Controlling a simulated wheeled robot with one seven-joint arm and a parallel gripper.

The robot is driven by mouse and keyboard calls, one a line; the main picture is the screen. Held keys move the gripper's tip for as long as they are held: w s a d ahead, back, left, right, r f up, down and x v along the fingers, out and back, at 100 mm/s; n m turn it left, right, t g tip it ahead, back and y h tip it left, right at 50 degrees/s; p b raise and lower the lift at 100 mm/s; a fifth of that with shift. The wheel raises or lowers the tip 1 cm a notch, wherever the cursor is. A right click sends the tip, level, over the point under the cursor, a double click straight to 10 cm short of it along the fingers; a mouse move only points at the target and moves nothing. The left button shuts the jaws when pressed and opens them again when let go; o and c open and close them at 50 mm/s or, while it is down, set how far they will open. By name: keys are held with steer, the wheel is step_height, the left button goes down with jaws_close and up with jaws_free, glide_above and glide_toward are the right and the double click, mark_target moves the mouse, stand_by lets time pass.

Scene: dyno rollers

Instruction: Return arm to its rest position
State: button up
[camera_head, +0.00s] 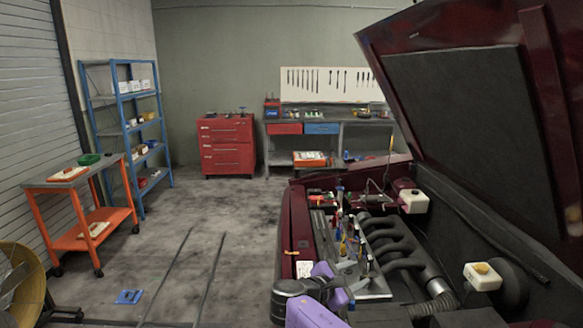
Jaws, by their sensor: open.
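My arm (312,312) shows at the bottom centre as purple links with dark grey joints. It is at the front edge of the open engine bay of a dark red car, beside the engine.
The raised hood (460,100) fills the upper right. The engine (385,240) has several tools standing on its left part. An orange cart (75,190), a blue shelf (125,115), a red tool cabinet (226,145) and a workbench (330,127) stand around. The floor (225,210) is mostly clear.

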steer(key=s+a+f+y+b, duration=0.2)
steer(key=s+a+f+y, duration=0.25)
steer(key=a+f, duration=0.6)
steer(key=s+a+f+y+b, duration=0.25)
steer(key=a+f+y, duration=0.35)
steer(key=a+f, duration=0.45)
steer(key=s+a+f+m+t+y+b, duration=0.1)
steer(key=s+a+f+m+y+b, duration=0.25)
steer(key=s+a, duration=0.35)
steer(key=s+a+f+m+y+b, duration=0.2)
steer(key=s+a+m+y, duration=0.15)
steer(key=s, duration=0.45)
steer(key=s+d+r+m+t+h+b, duration=0.15)
steer(key=s+d+m+t+b, duration=0.25)
steer(key=s+d+m+b, duration=0.7)
steer(key=s+d+m+t+h+b, duration=0.25)
steer(key=s+d+b, duration=0.25)
steer(key=s+d, duration=1.2)
steer(key=s+d+f+g+h+b, duration=0.2)
steer(key=s+d+f+b, duration=0.45)
steer(key=s, duration=0.45)
step_height(320, 180, up, 15)
steer(key=p, duration=1.5)
steer(key=shift+r, duration=0.15)
